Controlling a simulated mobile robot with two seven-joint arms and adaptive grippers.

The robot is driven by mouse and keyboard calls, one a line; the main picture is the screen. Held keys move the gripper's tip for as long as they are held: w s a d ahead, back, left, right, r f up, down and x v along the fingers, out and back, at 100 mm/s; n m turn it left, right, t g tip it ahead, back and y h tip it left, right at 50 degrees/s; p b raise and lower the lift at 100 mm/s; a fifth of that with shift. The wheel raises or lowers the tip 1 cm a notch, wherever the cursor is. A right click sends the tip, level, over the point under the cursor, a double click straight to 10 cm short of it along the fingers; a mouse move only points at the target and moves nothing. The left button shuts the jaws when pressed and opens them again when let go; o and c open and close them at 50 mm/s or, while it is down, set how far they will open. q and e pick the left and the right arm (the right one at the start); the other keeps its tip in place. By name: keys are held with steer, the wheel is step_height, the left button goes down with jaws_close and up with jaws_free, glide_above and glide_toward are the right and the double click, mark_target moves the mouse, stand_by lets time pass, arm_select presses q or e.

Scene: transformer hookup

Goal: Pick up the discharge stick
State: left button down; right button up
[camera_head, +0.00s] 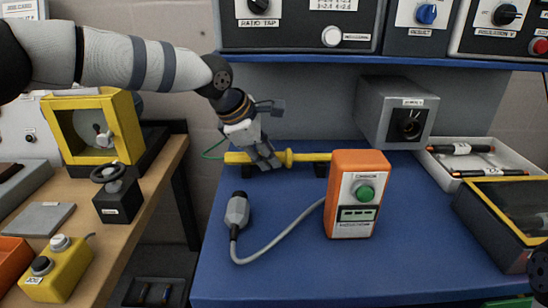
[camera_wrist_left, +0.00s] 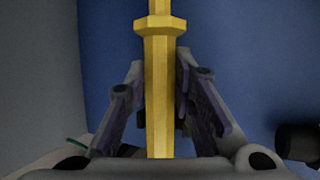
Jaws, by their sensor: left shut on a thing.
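The yellow discharge stick (camera_head: 309,157) lies across the back of the blue table, left of centre, with a thicker collar along it. Dark supports show under it. My left gripper (camera_head: 266,162) reaches down over the stick and is shut on it. In the left wrist view the stick (camera_wrist_left: 159,100) runs up between the two fingers of the left gripper (camera_wrist_left: 160,105), with its collar just beyond them. A thin green cable (camera_head: 214,150) shows near the stick's left end. The stick's right part is hidden behind the orange box. My right gripper is not seen.
The orange box (camera_head: 345,222) with a green button stands in front of the stick, its grey cable running to a connector (camera_head: 237,210). A grey housing (camera_head: 380,112) and a white tray (camera_head: 433,163) are at the right. A shelf edge (camera_head: 400,62) hangs above.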

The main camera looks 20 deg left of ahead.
arm_select(q)
steer(key=shift+r, duration=0.1)
steer(key=shift+r, duration=0.4)
steer(key=v, duration=0.3)
steer(key=shift+w+d+r+p, duration=0.1)
steer(key=shift+w+r+p, duration=0.05)
steer(key=shift+r+p, duration=0.15)
steer(key=s+a+p, duration=0.2)
steer(key=s+a, duration=0.7)
steer(key=s, duration=0.5)
steer(key=shift+s+f, duration=0.3)
steer(key=shift+f, duration=0.1)
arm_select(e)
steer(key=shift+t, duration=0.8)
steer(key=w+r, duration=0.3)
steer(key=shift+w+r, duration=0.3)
